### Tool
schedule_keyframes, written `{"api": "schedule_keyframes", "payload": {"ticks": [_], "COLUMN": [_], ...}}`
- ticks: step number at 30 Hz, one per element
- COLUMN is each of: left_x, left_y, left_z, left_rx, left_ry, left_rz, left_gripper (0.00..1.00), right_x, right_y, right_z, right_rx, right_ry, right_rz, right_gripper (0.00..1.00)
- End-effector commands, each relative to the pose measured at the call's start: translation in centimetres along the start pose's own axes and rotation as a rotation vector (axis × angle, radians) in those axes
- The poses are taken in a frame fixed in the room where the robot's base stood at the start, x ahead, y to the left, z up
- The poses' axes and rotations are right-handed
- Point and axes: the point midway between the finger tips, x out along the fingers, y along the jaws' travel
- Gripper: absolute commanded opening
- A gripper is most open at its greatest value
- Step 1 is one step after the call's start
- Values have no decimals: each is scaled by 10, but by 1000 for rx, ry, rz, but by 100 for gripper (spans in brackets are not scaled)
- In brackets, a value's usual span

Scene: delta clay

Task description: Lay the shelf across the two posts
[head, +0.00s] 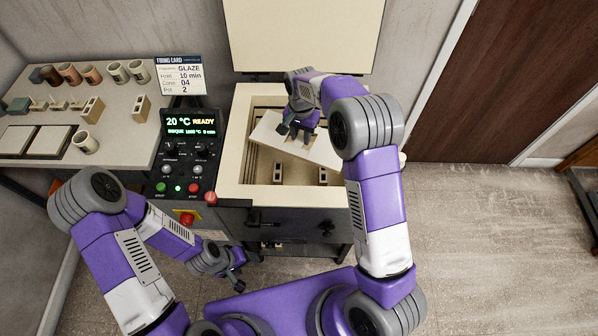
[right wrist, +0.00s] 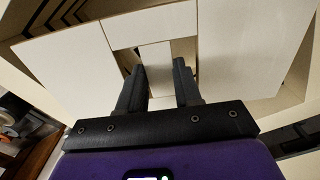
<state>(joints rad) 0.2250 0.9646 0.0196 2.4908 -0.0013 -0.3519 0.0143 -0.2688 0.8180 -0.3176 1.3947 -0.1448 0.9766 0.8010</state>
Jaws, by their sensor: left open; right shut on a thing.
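The pale flat shelf (head: 268,132) is inside the open kiln chamber, turned at an angle to its walls. My right gripper (head: 297,132) is over it and shut on it. In the right wrist view the two fingers (right wrist: 160,85) close on a narrow strip of the shelf (right wrist: 75,70) between two cut-outs. Two short posts stand in front of the shelf on the kiln floor, a left one (head: 277,173) and a right one (head: 323,177). I cannot tell how high the shelf is above them. My left gripper (head: 236,281) is open and empty, low in front of the kiln.
The kiln rim (head: 228,170) surrounds the chamber, with its raised lid (head: 302,35) behind. A control panel (head: 188,140) stands left of it. The side table (head: 120,140) holds cups, several small pieces, boards and more posts (head: 92,109). Open floor lies to the right.

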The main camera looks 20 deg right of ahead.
Motion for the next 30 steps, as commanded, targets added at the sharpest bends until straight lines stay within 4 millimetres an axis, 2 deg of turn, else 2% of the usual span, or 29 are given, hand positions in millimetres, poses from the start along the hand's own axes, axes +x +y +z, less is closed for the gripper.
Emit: {"api": "schedule_keyframes", "payload": {"ticks": [5,8,18,21,24,30], "left_x": [8,12,32,36,38,40], "left_y": [-3,-5,-12,-13,-14,-15], "left_z": [0,-1,-2,-2,-2,-2], "left_rx": [0,0,0,0,0,0], "left_ry": [0,0,0,0,0,0], "left_rz": [0,0,0,0,0,0], "left_gripper": [64,64,64,64,64,64], "right_x": [11,26,104,122,133,142], "right_y": [-1,0,0,-1,-1,-1], "right_z": [-1,0,-1,-1,-1,-1], "right_rx": [0,0,0,0,-1,0], "right_ry": [3,1,1,3,3,4], "right_rz": [-4,-2,-1,-3,-3,-4], "right_gripper": [0,0,0,0,0,0]}}
